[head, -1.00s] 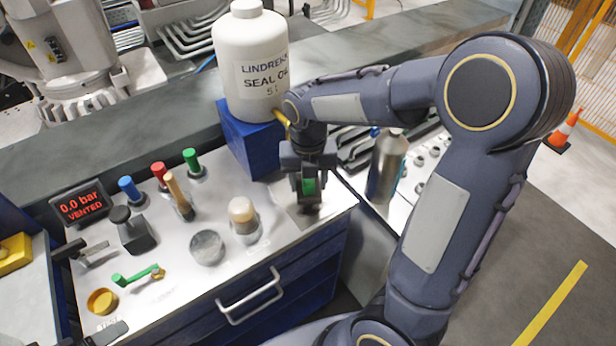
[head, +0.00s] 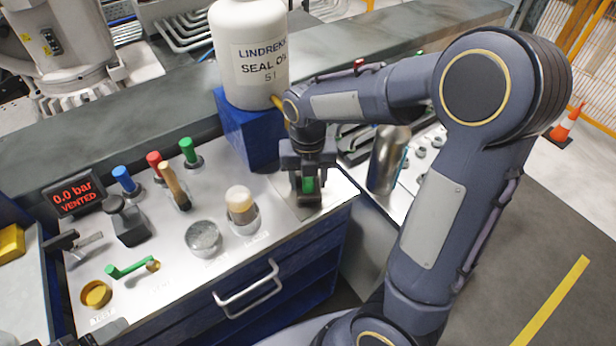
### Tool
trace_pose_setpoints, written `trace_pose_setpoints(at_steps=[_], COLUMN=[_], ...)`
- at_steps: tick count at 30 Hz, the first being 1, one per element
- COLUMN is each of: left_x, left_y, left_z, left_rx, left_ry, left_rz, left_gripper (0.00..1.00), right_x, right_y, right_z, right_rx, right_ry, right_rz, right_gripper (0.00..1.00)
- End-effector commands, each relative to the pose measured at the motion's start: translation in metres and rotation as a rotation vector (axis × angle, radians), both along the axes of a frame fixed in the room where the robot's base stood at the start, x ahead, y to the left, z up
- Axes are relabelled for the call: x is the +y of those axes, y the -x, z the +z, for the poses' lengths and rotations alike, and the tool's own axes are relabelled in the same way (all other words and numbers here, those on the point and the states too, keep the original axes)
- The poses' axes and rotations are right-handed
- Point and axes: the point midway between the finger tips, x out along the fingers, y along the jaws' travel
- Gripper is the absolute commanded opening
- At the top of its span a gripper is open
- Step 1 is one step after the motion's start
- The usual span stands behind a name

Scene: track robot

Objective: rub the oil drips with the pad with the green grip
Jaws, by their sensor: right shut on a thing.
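My right gripper (head: 308,186) is shut on the green grip (head: 308,184) of the pad. It points down over the right end of the bench top, at the front of the blue block. The pad's underside is hidden, so I cannot tell whether it touches the surface.
A white seal oil jug (head: 249,85) stands on a blue block (head: 240,125) behind the gripper. A steel bottle (head: 386,165) stands to the right. A round glass gauge (head: 203,236), a tan-topped jar (head: 241,205) and several coloured knobs occupy the bench to the left. A display (head: 76,197) reads 0.0 bar, vented.

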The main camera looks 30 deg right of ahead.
Motion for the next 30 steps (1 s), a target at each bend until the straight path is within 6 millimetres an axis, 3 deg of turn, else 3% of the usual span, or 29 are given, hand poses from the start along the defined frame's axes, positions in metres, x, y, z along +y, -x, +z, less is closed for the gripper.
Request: trace_pose_setpoints(at_steps=[30], left_x=[0.000], left_y=[0.000], left_z=[-0.016], left_rx=[0.000], left_ry=[0.000], left_rz=[0.000], left_gripper=[0.94], right_x=[0.000], right_y=[0.000], right_z=[-0.020], right_rx=[0.000], right_ry=[0.000], right_rz=[0.001], right_gripper=[0.27])
